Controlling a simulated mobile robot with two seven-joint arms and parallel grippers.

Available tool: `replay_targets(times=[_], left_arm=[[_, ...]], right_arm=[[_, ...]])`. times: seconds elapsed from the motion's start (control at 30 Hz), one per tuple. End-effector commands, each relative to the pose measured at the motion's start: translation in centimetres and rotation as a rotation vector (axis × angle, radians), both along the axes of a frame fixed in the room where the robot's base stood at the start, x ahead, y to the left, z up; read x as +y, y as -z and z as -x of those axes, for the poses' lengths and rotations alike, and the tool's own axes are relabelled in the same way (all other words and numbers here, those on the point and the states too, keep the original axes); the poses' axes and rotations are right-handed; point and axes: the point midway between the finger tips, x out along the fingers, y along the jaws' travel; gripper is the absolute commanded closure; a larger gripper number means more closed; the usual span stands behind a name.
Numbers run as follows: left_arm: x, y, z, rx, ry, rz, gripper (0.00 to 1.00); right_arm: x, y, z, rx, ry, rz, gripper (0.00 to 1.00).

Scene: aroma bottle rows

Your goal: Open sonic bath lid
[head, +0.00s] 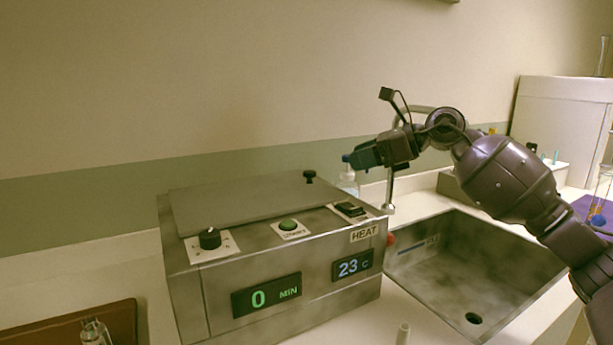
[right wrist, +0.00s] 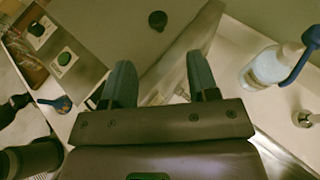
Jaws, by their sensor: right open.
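The sonic bath (head: 275,250) stands on the counter in the head view, a metal box with displays reading 0 MIN and 23 C. Its flat grey lid (head: 245,198) lies shut on top, with a small black knob (head: 309,176) near the right back edge. In the right wrist view the lid (right wrist: 125,30) and knob (right wrist: 157,20) show ahead, beyond the fingertips. My right gripper (head: 362,156) is up and to the right of the knob, apart from it. In the right wrist view it (right wrist: 160,82) is open with nothing between its fingers. My left gripper is not in view.
A sink (head: 475,270) with a faucet (head: 391,185) lies right of the bath. A bottle with a blue top (right wrist: 270,66) stands behind the bath, near my right gripper. A brown tray (head: 70,328) is at front left. A white box (head: 560,120) stands at back right.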

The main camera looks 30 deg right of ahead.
Motion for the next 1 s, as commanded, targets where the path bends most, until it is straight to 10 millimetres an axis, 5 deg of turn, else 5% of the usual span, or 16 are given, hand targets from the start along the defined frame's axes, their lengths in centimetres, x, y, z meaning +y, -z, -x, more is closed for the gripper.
replay_targets(times=[0.33, 0.6, 1.0], left_arm=[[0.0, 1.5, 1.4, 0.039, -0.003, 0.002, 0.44], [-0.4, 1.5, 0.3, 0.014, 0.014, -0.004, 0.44], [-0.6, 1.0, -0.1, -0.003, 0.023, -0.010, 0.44]], right_arm=[[2.9, 1.9, -3.2, 0.000, -0.002, -0.003, 0.46], [5.2, 3.3, -5.8, 0.001, -0.002, -0.004, 0.46], [6.4, 3.9, -7.2, -0.002, 0.001, -0.002, 0.46]])
